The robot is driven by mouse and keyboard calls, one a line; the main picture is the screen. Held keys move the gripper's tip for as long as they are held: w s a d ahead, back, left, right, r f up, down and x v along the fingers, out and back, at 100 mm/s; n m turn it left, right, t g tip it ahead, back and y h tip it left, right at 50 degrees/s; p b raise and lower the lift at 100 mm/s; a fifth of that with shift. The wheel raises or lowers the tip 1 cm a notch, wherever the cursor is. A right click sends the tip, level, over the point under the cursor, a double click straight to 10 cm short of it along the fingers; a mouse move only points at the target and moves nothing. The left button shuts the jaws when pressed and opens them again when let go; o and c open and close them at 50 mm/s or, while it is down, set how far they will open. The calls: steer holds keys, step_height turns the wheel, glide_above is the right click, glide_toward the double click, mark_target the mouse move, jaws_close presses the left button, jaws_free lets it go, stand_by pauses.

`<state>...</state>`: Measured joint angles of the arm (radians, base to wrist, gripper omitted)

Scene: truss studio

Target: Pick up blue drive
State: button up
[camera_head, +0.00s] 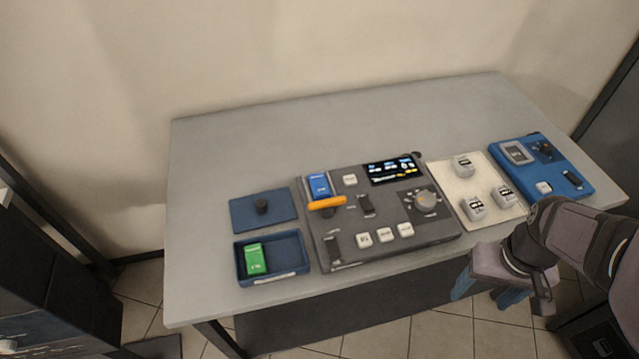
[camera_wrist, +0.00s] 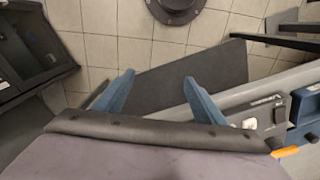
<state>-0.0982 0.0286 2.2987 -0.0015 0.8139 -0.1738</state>
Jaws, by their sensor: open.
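The blue drive (camera_head: 319,185) is a small blue block standing at the upper left of the dark grey control panel (camera_head: 345,240) in the head view. An orange bar (camera_head: 327,203) lies just in front of it. My gripper (camera_head: 488,298) hangs beyond the table's front edge at the right, well apart from the drive. In the wrist view my gripper (camera_wrist: 158,90) is open, with two blue fingers spread and nothing between them. The drive cannot be made out in the wrist view; the orange bar (camera_wrist: 285,152) shows at its lower right.
A blue tray (camera_head: 272,279) holds a green block (camera_head: 255,258). A blue plate (camera_head: 240,217) with a black knob lies behind it. A white board (camera_head: 447,180) with white cubes and a blue panel (camera_head: 573,185) stand at right. The grey table's (camera_head: 300,125) back is clear.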

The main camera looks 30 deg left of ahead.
steer(key=w+a+r+n+p, duration=0.25)
steer(key=w+a+n, duration=0.35)
steer(key=w+a, duration=0.3)
steer(key=w+a+r+n+p, duration=0.2)
steer(key=w+a+r+n, duration=0.25)
steer(key=w+a, duration=0.4)
steer(key=n+p, duration=0.4)
steer(key=n, duration=0.9)
glide_toward(318, 184)
steer(key=shift+w+d+f, duration=0.25)
steer(key=shift+d, duration=0.15)
steer(key=shift+s+a+f, duration=0.1)
steer(key=shift+s+a, duration=0.3)
steer(key=shift+a, duration=0.05)
steer(key=shift+f+b, duration=0.55)
steer(key=shift+f, duration=0.5)
steer(key=shift+w+f+p, duration=0.15)
steer(key=shift+f+p, duration=1.15)
steer(key=shift+f, duration=1.35)
steer(key=c, duration=0.8)
